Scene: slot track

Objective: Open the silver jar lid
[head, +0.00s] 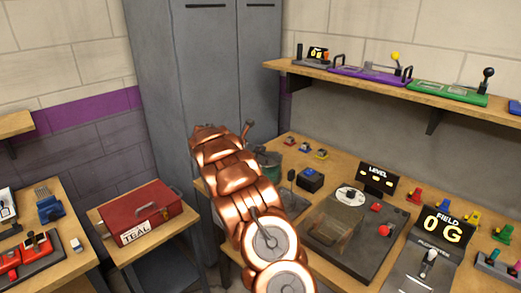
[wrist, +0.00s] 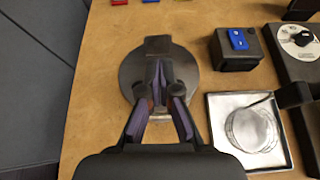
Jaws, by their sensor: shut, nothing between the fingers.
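A round grey lid-like disc (wrist: 188,76) lies under my gripper in the wrist view. It looks like the silver jar lid, seen from above. A dark block shows near its far edge, partly behind the fingertips. My gripper (wrist: 158,78) is shut and empty, with its fingertips over the middle of the disc. Whether they touch it cannot be told. In the head view a greenish jar-like thing (head: 270,160) stands at the back left of the bench, partly hidden by my copper arm. My gripper cannot be made out there.
A dark box with a blue switch (wrist: 237,42) stands right of the disc. A square metal tray (wrist: 216,112) with a clear round thing lies nearer. A LEVEL console (head: 378,178) stands farther right. Grey lockers (head: 188,70) rise behind the bench.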

